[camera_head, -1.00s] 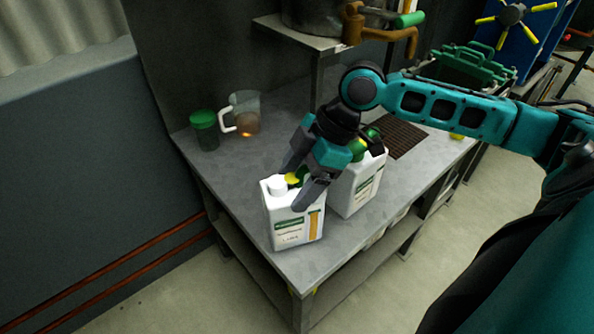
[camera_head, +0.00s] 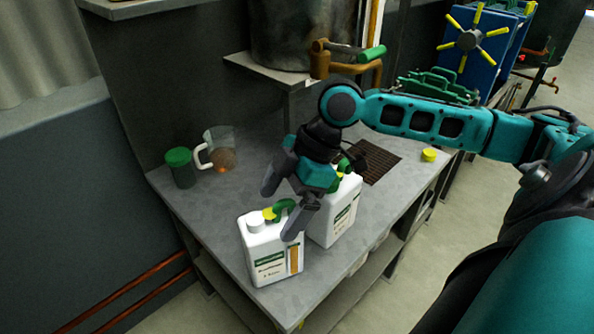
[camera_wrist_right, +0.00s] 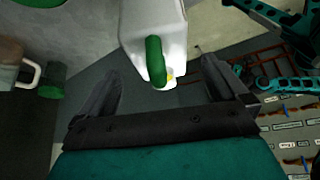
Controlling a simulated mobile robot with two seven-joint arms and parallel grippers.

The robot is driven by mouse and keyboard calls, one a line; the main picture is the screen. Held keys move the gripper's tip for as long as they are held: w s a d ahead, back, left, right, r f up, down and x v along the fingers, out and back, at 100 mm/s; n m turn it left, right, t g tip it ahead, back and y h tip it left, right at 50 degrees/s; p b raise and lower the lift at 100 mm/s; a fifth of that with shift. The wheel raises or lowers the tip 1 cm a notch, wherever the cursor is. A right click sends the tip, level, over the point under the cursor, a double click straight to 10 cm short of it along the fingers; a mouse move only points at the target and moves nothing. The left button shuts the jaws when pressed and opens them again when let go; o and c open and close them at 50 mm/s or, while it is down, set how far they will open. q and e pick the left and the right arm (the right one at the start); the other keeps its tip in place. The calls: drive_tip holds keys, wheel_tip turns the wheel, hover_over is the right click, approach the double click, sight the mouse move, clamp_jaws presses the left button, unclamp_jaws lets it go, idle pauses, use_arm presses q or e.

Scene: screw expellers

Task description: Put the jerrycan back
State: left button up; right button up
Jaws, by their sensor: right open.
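A white jerrycan (camera_head: 268,262) with a green handle, a white cap and a yellow part on top stands upright near the table's front corner. A second white jerrycan (camera_head: 340,215) stands just behind it to the right, partly hidden by my right gripper. My right gripper (camera_head: 279,213) is open and empty, just above the front jerrycan's handle. In the right wrist view, a white jerrycan (camera_wrist_right: 150,30) with a green handle (camera_wrist_right: 155,62) shows beyond and between the spread fingers (camera_wrist_right: 175,90). My left gripper is out of view.
The metal table (camera_head: 225,215) also holds a green-lidded container (camera_head: 180,168), a clear jug (camera_head: 218,150), a dark grate (camera_head: 375,162) and a yellow cap (camera_head: 429,155). A shelf (camera_head: 268,67) with a large pot overhangs the back.

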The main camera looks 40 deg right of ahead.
use_arm(q)
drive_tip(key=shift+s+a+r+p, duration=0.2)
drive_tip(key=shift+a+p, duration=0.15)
drive_tip(key=shift+p, duration=0.15)
use_arm(e)
drive_tip(key=v, duration=0.9)
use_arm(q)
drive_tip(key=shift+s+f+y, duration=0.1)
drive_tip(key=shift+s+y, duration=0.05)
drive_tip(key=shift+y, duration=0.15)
use_arm(e)
drive_tip(key=shift+s, duration=0.15)
